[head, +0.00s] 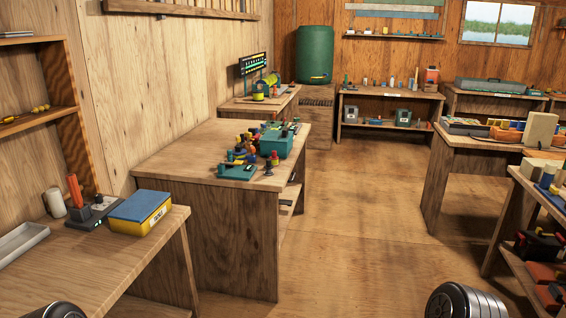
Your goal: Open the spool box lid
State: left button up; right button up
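No box in view can be surely told as the spool box. A yellow box with a blue lid (140,209) stands on the left front table, its lid down. A label on its side is too small to read surely. A teal box (276,144) stands on the middle table among small coloured items; its top is partly hidden, and I cannot tell whether it is open. Neither of my grippers is in view. Only dark rounded parts of my arms show at the bottom edge, far from both boxes.
The left front table (85,262) also holds a grey tray (20,242), a white cylinder and an orange-topped item. The middle table (190,160) has a bare left part. Loaded benches and shelves stand at right and back. The wooden floor (350,235) between is clear.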

aim_at(283, 136)
jog(key=i+l+z, duration=0.15)
jog(key=i+z, duration=0.15)
jog(key=i, duration=0.85)
jog(key=i+j+z, duration=0.1)
jog(key=i+z, duration=0.25)
jog(key=i, duration=1.45)
jog(key=i+l+u, duration=0.15)
jog(key=i, duration=1)
jog(key=i+l+u, duration=0.1)
jog(key=i, duration=0.45)
